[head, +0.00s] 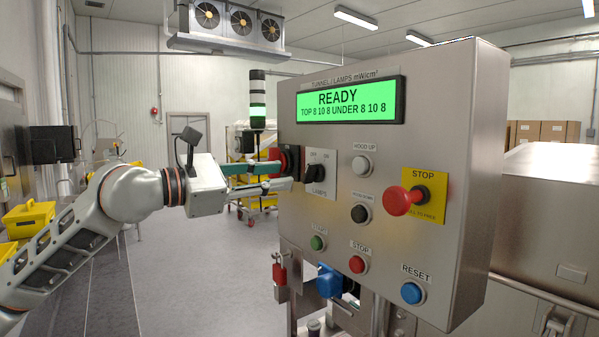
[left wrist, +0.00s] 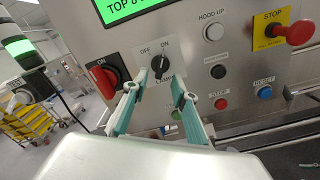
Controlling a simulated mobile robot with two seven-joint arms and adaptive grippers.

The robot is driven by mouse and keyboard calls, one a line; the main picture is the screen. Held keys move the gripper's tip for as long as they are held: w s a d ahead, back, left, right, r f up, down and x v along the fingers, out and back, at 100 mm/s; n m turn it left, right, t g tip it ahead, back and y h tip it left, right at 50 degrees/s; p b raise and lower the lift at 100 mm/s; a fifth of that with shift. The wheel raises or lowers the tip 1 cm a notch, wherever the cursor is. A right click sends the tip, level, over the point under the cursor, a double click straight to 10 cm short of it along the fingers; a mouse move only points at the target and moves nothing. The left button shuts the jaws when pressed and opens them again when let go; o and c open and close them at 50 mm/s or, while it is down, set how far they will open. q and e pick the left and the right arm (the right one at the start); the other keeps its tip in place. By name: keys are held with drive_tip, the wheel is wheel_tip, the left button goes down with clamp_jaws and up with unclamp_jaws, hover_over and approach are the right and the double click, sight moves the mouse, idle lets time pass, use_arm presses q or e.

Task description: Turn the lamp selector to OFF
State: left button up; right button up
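The lamp selector (head: 316,172) is a black knob on a pale plate marked LAMPS, on the steel control panel. It also shows in the left wrist view (left wrist: 158,67), below OFF at upper left and ON at upper right. Its handle leans toward ON. My left gripper (head: 284,175) is just left of the selector in the head view. In the left wrist view its two teal fingers (left wrist: 156,93) are spread, with the knob seen beyond and between their tips. Nothing is between the fingers, and they look apart from the knob. My right gripper is not in view.
A red rotary switch (left wrist: 104,81) marked ON sits close left of the selector. A red STOP mushroom button (head: 403,200) sticks out at right. HOOD UP (head: 363,165), green (head: 318,243), red (head: 357,264) and blue RESET (head: 411,292) buttons are nearby. The display (head: 350,101) reads READY.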

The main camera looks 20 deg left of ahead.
sight(305, 173)
use_arm(q)
drive_tip(key=p+x, duration=0.1)
drive_tip(key=x, duration=0.4)
drive_tip(key=shift+d+r, duration=0.1)
drive_tip(key=shift+d, duration=0.05)
drive_tip(key=shift+p+x, duration=0.4)
drive_tip(key=shift+x, duration=0.45)
clamp_jaws()
